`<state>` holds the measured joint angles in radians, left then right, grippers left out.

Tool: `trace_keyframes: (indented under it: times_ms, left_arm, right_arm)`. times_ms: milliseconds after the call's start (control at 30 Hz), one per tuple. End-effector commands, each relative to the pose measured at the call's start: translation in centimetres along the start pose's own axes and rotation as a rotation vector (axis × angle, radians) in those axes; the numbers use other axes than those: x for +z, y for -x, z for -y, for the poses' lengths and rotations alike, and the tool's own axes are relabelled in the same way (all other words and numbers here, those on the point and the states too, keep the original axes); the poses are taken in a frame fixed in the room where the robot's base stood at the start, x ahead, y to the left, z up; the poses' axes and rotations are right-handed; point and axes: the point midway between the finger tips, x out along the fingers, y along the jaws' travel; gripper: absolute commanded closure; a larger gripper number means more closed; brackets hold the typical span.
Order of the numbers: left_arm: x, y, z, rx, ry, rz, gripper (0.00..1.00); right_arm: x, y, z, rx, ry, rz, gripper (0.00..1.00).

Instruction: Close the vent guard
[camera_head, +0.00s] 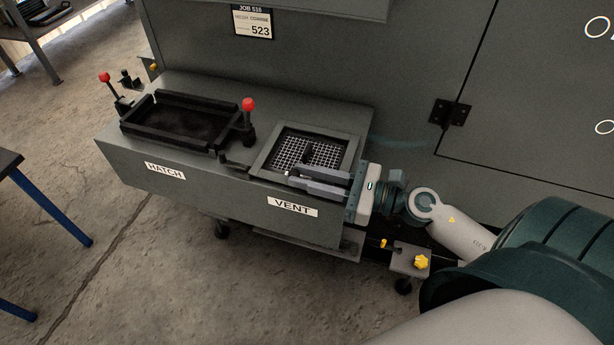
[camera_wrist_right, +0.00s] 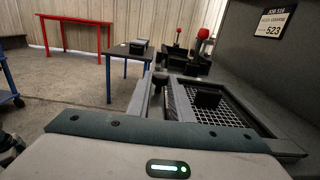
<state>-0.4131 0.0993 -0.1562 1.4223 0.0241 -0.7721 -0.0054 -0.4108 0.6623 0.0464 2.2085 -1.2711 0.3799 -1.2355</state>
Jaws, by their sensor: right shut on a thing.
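The vent (camera_head: 343,138) is a square opening with a light grey frame and pale mesh, set in the right part of the grey housing above the VENT label. It also shows in the wrist view (camera_wrist_right: 243,118). A small dark block shows over its mesh. My right gripper (camera_head: 297,176) reaches in from the right, low over the vent's front edge, and its fingers (camera_wrist_right: 168,95) are shut on a part that they mostly hide; it seems to belong to the vent guard. My left gripper is not in view.
The hatch, with a black raised frame (camera_head: 160,137), is left of the vent. Red-knobbed clamps (camera_head: 248,105) stand at its sides. A tall grey cabinet wall (camera_head: 420,60) rises behind. A blue-legged table (camera_head: 50,205) stands at left; floor between is clear.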

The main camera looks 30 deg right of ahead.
Motion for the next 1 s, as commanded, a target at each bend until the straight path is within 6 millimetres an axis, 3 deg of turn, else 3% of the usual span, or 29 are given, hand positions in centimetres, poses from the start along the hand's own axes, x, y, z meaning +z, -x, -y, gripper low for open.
trace_keyframes:
  times_ms: [300,333,400,1000]
  left_arm:
    - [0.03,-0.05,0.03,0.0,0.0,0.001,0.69]
    - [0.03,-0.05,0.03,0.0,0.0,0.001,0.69]
    - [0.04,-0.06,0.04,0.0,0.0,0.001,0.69]
    - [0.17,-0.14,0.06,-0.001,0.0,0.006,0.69]
  right_arm:
    - [-0.53,0.06,-0.16,0.003,-0.003,-0.009,1.0]
    - [-0.55,0.06,-0.18,0.004,-0.003,-0.009,0.73]
    - [-0.53,0.06,-0.17,0.003,-0.003,-0.009,0.62]
    - [-0.33,0.35,-0.07,0.001,-0.002,-0.004,0.62]
